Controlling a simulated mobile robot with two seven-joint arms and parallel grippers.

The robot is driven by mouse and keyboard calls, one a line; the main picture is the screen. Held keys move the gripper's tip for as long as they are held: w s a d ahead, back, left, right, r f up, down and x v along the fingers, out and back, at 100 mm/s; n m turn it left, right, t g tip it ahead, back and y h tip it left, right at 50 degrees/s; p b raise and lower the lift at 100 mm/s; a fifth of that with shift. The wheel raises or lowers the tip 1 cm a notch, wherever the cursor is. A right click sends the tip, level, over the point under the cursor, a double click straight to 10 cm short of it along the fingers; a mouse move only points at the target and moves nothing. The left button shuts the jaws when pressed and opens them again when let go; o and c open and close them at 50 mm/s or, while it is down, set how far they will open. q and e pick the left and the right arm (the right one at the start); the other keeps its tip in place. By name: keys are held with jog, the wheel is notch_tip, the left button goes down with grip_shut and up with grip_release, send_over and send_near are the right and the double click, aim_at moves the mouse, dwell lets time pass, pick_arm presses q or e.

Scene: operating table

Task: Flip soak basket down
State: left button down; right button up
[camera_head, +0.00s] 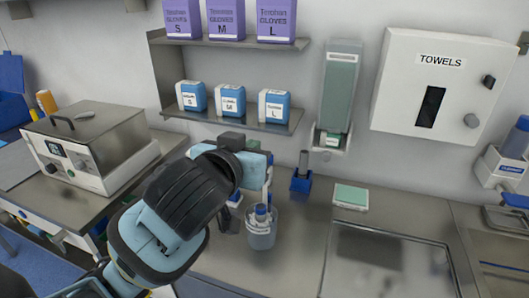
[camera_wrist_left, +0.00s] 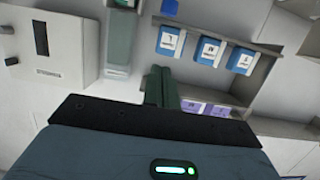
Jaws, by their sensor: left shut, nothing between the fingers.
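My left arm reaches in over the steel counter in the head view, its gripper (camera_head: 250,165) turned towards the back wall. The fingertips are mostly hidden there. In the left wrist view the gripper (camera_wrist_left: 161,86) shows its two dark green fingers together, with nothing between them. A clear container (camera_head: 262,236) with a blue-and-white capped item stands on the counter just below and right of the gripper, apart from it as far as I can tell. I cannot pick out a soak basket with certainty; my arm hides part of the counter. My right gripper is not in view.
A steel bath unit (camera_head: 92,145) with a lid stands at left. A blue holder (camera_head: 301,180) and a green-topped box (camera_head: 350,197) stand at the counter's back. A sink (camera_head: 385,262) lies at right. Shelves (camera_head: 232,122) with boxes, a dispenser and a towel cabinet (camera_head: 440,88) are on the wall.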

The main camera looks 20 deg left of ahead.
pick_arm(q)
jog(key=w+f, duration=0.1)
jog(key=w, duration=0.1)
jog(key=w+f, duration=0.2)
jog(key=w, duration=0.1)
jog(key=w+f, duration=0.2)
jog(key=w, duration=0.1)
jog(key=shift+w+d, duration=0.1)
jog(key=shift+w, duration=0.05)
jog(key=shift+f, duration=0.6)
